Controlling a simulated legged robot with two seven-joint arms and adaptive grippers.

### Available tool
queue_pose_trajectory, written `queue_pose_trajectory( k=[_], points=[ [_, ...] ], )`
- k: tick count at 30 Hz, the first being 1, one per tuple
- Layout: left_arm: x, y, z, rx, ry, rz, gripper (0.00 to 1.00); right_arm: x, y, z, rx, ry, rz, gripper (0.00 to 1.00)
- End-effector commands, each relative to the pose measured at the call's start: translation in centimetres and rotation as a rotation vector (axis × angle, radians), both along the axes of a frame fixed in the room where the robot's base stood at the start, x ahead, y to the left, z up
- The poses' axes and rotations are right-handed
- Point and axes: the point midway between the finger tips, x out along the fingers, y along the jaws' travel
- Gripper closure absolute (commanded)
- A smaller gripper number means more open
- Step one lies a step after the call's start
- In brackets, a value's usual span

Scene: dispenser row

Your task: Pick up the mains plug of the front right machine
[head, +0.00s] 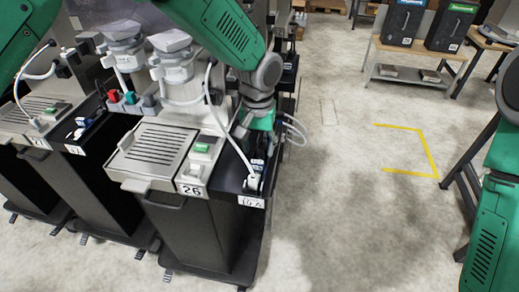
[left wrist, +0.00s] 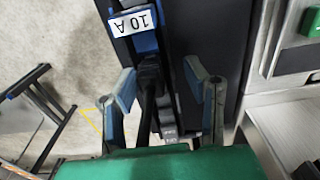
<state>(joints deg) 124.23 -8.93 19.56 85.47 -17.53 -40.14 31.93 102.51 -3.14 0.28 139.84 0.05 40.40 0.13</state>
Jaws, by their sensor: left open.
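The front right machine (head: 155,145) carries the number 26 and has a white cable (head: 233,145) running down to its right side. The cable ends at a small pale plug (head: 252,182) on the dark side shelf, just behind the 10 A label (head: 251,201). My left gripper (head: 259,164) points down over this shelf. In the left wrist view its fingers (left wrist: 158,82) are open, on either side of a dark plug-like part below the 10 A label (left wrist: 135,22). I cannot tell whether they touch it. My right arm shows at the right edge, its gripper out of view.
More machines stand close on the left, with red, teal and blue pieces (head: 130,97) between them. The floor right of the machine is clear, with yellow tape (head: 432,150). A wooden bench (head: 415,50) with dark bins stands at the back right.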

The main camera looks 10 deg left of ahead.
Motion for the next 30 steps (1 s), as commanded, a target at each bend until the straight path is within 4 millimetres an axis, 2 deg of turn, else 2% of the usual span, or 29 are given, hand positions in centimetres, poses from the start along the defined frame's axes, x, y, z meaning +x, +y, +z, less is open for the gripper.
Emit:
queue_pose_trajectory(
  k=[1,4,13,17,27,30],
  points=[
    [0.0,-0.2,0.0,0.001,-0.001,-0.001,0.66,0.0,0.0,0.0,0.0,0.0,0.0,1.0],
    [0.0,-0.3,0.0,0.002,0.0,-0.001,1.0,0.0,0.0,0.0,0.0,0.0,0.0,1.0],
    [0.0,-0.4,0.0,0.0,0.001,-0.002,1.0,0.0,0.0,0.0,0.0,0.0,-0.001,1.0],
    [0.1,-0.4,0.8,-0.002,-0.002,-0.001,1.0,0.0,0.0,0.0,0.0,0.0,0.0,1.0],
    [0.1,-0.3,7.3,0.0,-0.004,0.0,1.0,0.0,0.0,-0.2,0.0,0.0,0.0,1.0],
    [0.1,-0.3,8.7,0.001,-0.002,0.0,1.0,0.0,0.0,-0.2,0.0,0.0,0.0,1.0]
  ],
)
